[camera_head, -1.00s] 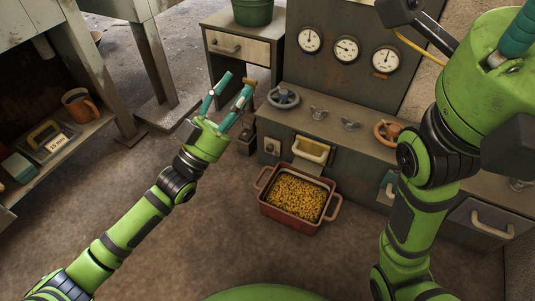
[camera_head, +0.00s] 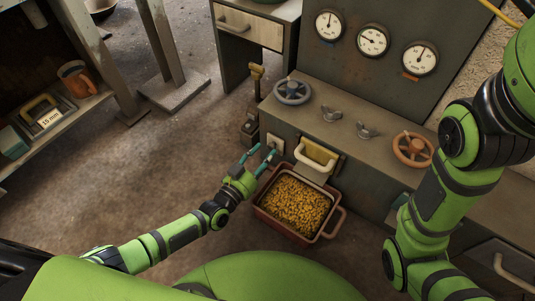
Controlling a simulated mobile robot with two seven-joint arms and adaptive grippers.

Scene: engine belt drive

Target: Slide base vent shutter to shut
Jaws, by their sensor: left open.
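A small pale plate (camera_head: 275,145) with a dark knob is set low on the front of the grey-green console, left of a cream chute (camera_head: 315,160). It may be the base vent shutter, but I cannot tell for sure or read its position. My left gripper (camera_head: 261,156) is open, its two teal-tipped fingers apart and empty. It is just in front of the plate, above the left rim of the red bin; one fingertip overlaps the plate's lower edge, and I cannot tell whether it touches.
A red bin (camera_head: 336,228) of yellow pellets stands below the chute, close to my left gripper. A grey handwheel (camera_head: 293,91), wing handles and an orange handwheel (camera_head: 412,149) sit on the console top. A yellow-topped lever (camera_head: 256,85) stands left of the console. Floor at left is clear.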

